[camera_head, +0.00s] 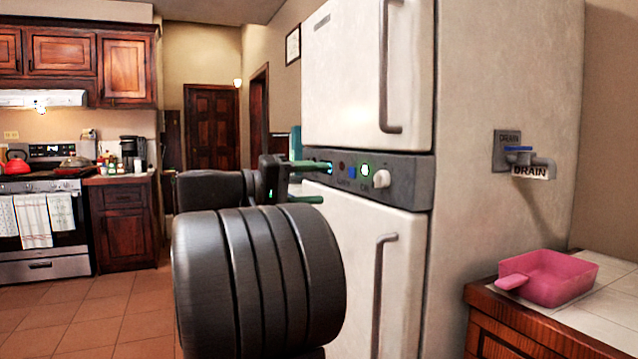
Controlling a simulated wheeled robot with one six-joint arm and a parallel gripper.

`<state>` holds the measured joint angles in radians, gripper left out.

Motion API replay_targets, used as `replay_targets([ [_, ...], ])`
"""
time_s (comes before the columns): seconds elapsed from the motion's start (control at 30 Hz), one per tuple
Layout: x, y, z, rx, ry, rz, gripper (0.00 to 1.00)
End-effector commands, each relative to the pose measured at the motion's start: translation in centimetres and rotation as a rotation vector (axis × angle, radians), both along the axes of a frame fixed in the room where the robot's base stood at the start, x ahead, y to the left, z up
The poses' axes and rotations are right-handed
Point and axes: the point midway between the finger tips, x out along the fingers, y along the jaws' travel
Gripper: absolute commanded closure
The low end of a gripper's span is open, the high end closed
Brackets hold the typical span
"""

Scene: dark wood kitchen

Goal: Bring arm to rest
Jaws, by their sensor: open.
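My arm reaches forward in the middle of the head view, its thick black links filling the lower centre. My gripper (318,182) is at its far end, with two green fingers apart, one above the other. The fingers are open and I see nothing between them. They point right toward the grey control panel (408,178) of the white appliance (368,65). The panel has a lit green button, a blue button and a white knob. I cannot tell whether the fingertips touch the panel.
A pink tray (552,278) with a handle sits on a tiled counter (612,325) at right. A stove (45,235) and dark wood cabinets (125,225) stand at left. Tiled floor is free between.

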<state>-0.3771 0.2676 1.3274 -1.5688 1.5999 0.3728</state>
Motion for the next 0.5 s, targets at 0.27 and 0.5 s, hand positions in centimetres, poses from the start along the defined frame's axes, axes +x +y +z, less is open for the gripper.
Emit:
replay_targets([
  [0.27, 0.1, -0.2, -0.1, 0.0, 0.0, -0.001, 0.44],
  [0.5, 0.9, -2.8, -0.2, 0.001, -0.001, -0.004, 0.44],
])
